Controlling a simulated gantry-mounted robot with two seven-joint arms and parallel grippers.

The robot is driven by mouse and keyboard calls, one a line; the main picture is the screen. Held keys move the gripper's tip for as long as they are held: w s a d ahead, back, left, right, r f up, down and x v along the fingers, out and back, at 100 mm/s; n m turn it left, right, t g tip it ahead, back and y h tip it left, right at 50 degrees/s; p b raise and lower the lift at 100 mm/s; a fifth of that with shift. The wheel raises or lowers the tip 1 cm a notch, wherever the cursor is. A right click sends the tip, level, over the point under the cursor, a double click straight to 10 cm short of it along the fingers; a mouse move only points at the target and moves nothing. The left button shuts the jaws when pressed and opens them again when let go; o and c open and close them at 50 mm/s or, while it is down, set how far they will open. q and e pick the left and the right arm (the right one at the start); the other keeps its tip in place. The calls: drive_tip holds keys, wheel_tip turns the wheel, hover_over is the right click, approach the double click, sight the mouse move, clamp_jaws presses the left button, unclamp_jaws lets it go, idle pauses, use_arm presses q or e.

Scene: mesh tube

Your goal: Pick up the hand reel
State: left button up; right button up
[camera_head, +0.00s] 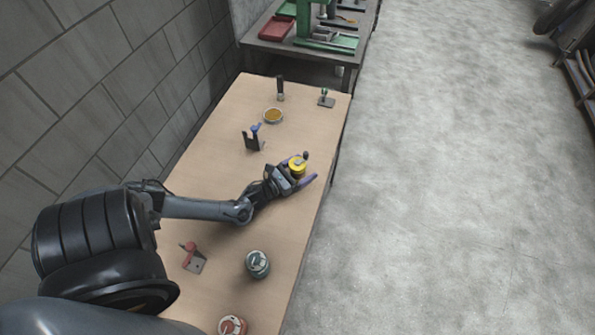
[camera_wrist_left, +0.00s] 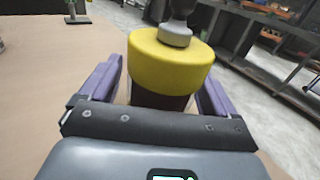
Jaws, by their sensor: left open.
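A round yellow-topped thing with a dark knob, which looks like the hand reel (camera_head: 298,166), stands on the wooden table near its right edge. In the left wrist view the yellow body (camera_wrist_left: 165,62) is upright, with a dark lower part and a grey hub on top. My left gripper (camera_head: 303,171) is open, with its purple fingers on either side of the reel. In the wrist view a gap shows between the left finger and the reel; contact on the right is hard to tell. The reel's base is partly hidden by the gripper. My right gripper is not in view.
On the table (camera_head: 225,150) stand a dish (camera_head: 273,116), a dark stand with a blue part (camera_head: 252,140), a grey-green round thing (camera_head: 258,264), a red round thing (camera_head: 232,326) and a red-handled tool (camera_head: 191,256). A block wall runs along the left.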

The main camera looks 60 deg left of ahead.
use_arm(q)
drive_tip(key=shift+c, duration=0.3)
drive_tip(key=c, duration=1.1)
drive_tip(key=shift+r, duration=0.1)
